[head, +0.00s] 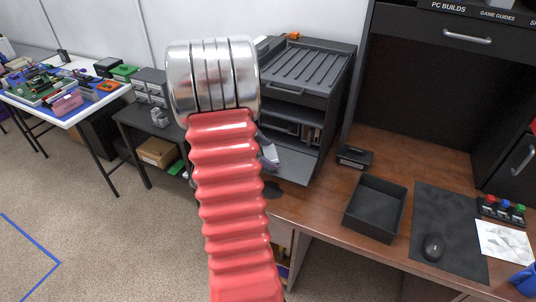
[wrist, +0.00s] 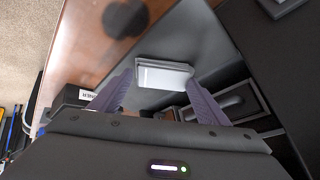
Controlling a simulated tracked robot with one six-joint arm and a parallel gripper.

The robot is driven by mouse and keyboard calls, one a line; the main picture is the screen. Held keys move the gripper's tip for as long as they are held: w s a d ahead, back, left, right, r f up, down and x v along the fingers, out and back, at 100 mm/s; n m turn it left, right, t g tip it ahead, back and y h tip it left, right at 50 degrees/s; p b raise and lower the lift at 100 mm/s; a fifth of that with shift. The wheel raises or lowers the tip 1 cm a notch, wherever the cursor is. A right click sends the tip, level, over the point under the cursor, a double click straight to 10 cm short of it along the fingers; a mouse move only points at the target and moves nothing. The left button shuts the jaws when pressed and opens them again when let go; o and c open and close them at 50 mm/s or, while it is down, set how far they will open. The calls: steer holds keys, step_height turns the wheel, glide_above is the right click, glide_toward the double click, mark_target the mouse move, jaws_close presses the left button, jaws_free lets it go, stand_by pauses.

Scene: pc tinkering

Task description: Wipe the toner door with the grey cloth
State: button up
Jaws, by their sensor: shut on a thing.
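The printer (head: 311,70) stands on the wooden desk, with its front open. Its toner door (head: 295,166) lies folded down as a flat grey panel, and its surface fills the middle of the wrist view (wrist: 205,35). My gripper (wrist: 160,80) is shut on the grey cloth (wrist: 164,75), a folded pale grey pad between the purple fingertips. The cloth is over the door panel; I cannot tell whether it touches. In the head view my arm hides most of the gripper, and only a small purple-grey part shows beside the door.
The wooden desk (head: 325,215) carries a black open tray (head: 376,208), a dark mat (head: 425,270) and a mouse (head: 433,247) to the right. A dark round patch (wrist: 125,17) lies on the desk by the door's edge. The printer's open bay surrounds the gripper closely.

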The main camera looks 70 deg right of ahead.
steer(key=shift+w+f, duration=0.1)
steer(key=shift+w, duration=0.95)
steer(key=shift+w+d+r, duration=0.2)
steer(key=shift+w+r, duration=0.05)
steer(key=shift+w, duration=0.45)
steer(key=shift+w+r, duration=0.2)
steer(key=shift+s, duration=0.2)
steer(key=shift+s+a, duration=0.15)
steer(key=shift+s, duration=0.95)
steer(key=shift+s+a, duration=0.1)
steer(key=shift+s, duration=0.45)
steer(key=shift+s+f, duration=0.1)
steer(key=shift+s, duration=0.05)
